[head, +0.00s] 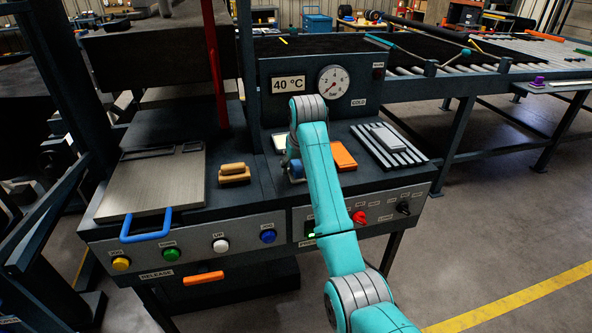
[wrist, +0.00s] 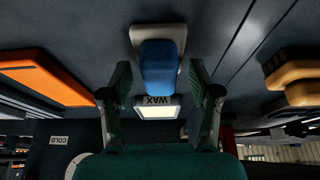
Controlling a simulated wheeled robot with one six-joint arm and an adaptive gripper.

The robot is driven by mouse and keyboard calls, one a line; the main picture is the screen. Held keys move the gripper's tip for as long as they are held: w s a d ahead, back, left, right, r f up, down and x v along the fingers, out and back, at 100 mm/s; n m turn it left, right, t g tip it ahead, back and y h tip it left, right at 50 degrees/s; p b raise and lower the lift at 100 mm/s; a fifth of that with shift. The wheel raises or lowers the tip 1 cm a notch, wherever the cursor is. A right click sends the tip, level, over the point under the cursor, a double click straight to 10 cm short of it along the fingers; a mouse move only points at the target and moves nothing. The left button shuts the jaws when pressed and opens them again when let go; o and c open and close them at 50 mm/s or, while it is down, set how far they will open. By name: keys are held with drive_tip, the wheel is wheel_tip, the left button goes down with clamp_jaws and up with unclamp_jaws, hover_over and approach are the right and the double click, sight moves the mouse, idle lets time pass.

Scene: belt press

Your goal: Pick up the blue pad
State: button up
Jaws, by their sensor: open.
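The blue pad (wrist: 158,66) shows in the middle of the wrist view, on a light grey base (wrist: 150,33). It lies between the two spread fingers of my gripper (wrist: 160,78), with a gap on each side. My gripper is open and holds nothing.
A pale block marked WAX (wrist: 155,108) stands close to the pad. A ribbed rack (head: 390,144) is further right. The gauge panel (head: 333,82) rises behind.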

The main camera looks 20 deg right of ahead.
sight(297, 164)
clamp_jaws()
wheel_tip(297, 164, up, 10)
drive_tip(key=shift+r, duration=0.1)
drive_tip(key=c, duration=0.7)
unclamp_jaws()
drive_tip(key=c, duration=0.4)
